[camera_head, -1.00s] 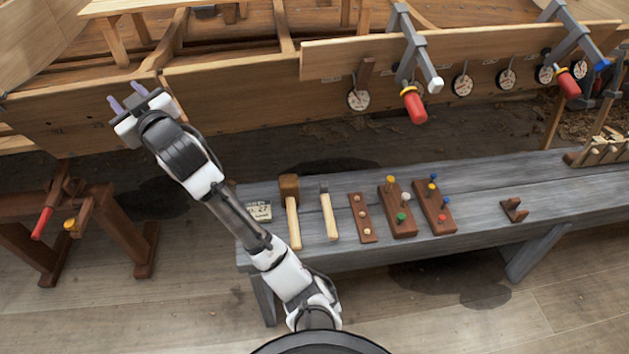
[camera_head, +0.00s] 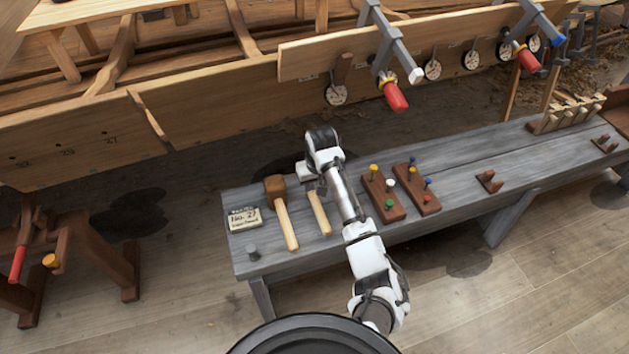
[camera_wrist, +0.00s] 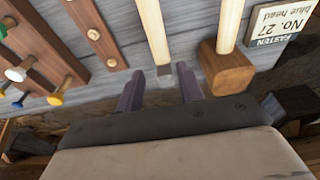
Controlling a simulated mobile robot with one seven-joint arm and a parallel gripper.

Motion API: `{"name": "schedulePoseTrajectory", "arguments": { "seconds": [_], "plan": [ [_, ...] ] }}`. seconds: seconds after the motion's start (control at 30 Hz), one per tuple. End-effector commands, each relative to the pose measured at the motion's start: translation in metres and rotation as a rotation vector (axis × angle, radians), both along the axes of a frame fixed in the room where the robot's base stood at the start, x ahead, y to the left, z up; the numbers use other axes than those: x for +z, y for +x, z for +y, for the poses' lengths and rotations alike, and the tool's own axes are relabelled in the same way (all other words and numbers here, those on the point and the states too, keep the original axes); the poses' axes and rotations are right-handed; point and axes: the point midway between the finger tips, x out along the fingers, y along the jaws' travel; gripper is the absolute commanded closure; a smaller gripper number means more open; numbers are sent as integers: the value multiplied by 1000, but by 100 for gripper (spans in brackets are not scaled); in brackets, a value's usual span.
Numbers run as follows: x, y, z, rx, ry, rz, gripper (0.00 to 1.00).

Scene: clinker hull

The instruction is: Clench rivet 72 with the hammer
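The steel-headed hammer lies on the grey bench, its pale handle (camera_head: 319,213) visible in the head view and its head hidden behind my gripper. In the wrist view the hammer's grey head (camera_wrist: 164,71) lies just beyond my open, empty gripper (camera_wrist: 157,82), roughly in line with the gap between the purple fingers. Whether they touch it I cannot tell. A wooden mallet (camera_head: 275,189) lies to the hammer's left in the head view. The hull plank (camera_head: 70,150) at left has several small dark marks with numbers; one reads 27. I see no number 72.
A card (camera_head: 243,219) reading No. 27, blue head, lies on the bench (camera_head: 465,165) with a small grey cylinder (camera_head: 252,251). Peg blocks (camera_head: 384,196) with coloured heads stand right of the hammer. Clamps (camera_head: 389,55) and round dials (camera_head: 336,94) line the plank above.

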Motion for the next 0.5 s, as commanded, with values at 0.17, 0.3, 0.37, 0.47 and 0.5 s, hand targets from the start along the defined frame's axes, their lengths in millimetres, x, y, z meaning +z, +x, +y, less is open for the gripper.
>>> {"name": "schedulePoseTrajectory", "arguments": {
  "seconds": [0.17, 0.3, 0.37, 0.47, 0.5],
  "plan": [
    [-17, 2, 0, 0, -2, 2, 63],
    [-34, 5, 2, 1, -2, -1, 63],
    [-41, 7, 2, 1, -2, -2, 63],
    [-53, 9, 3, 0, -1, -1, 63],
    [-57, 10, 3, 0, -1, -1, 63]
  ]
}}
